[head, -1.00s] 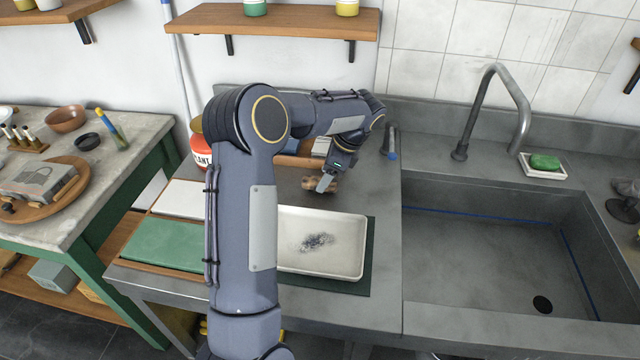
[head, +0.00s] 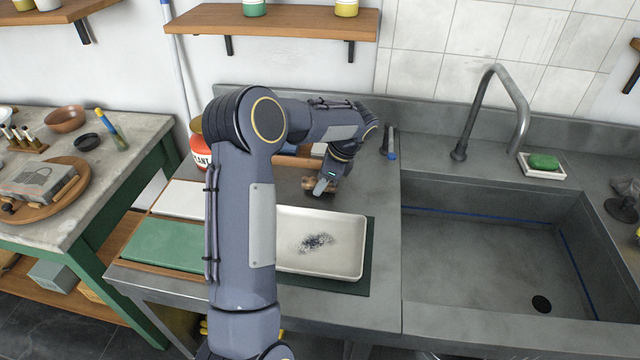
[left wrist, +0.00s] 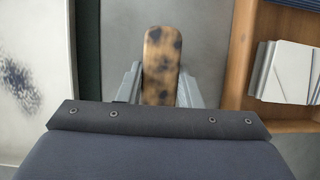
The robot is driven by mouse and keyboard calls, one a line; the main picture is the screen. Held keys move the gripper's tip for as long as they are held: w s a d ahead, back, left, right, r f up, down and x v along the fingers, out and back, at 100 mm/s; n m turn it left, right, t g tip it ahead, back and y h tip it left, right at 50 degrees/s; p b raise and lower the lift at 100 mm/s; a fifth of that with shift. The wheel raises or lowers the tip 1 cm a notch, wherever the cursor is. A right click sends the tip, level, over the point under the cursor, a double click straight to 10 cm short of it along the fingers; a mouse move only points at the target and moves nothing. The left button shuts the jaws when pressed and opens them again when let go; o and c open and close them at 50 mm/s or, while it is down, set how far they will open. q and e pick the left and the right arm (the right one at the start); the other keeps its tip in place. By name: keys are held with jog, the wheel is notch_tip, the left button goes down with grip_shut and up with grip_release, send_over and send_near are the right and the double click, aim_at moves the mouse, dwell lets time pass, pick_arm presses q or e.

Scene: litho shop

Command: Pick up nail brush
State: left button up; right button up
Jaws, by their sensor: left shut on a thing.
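The nail brush (left wrist: 162,60) has a rounded brown back with dark spots and shows lengthwise between the fingers in the left wrist view. In the head view a small part of the brush (head: 309,184) shows beside the fingers, on the grey counter behind the white tray. My left gripper (head: 322,187) comes down over it from above. In the left wrist view the left gripper (left wrist: 161,88) has a finger on each side of the brush and is shut on it. The brush's underside is hidden. My right gripper is not in view.
A white tray (head: 345,258) with a dark smudge lies in front of the brush. A wooden rack (left wrist: 240,55) with pale blocks (left wrist: 285,72) stands close by. The sink (head: 480,250) opens to the right.

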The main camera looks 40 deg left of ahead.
aim_at(317, 181)
pick_arm(q)
jog(key=shift+r, duration=0.15)
jog(key=shift+r, duration=0.3)
notch_tip(317, 181, up, 2)
jog(key=shift+r, duration=0.1)
jog(key=s+d+r+b, duration=0.2)
jog(key=s+d+r, duration=0.6)
jog(key=d+r, duration=0.2)
jog(key=shift+d, duration=0.75)
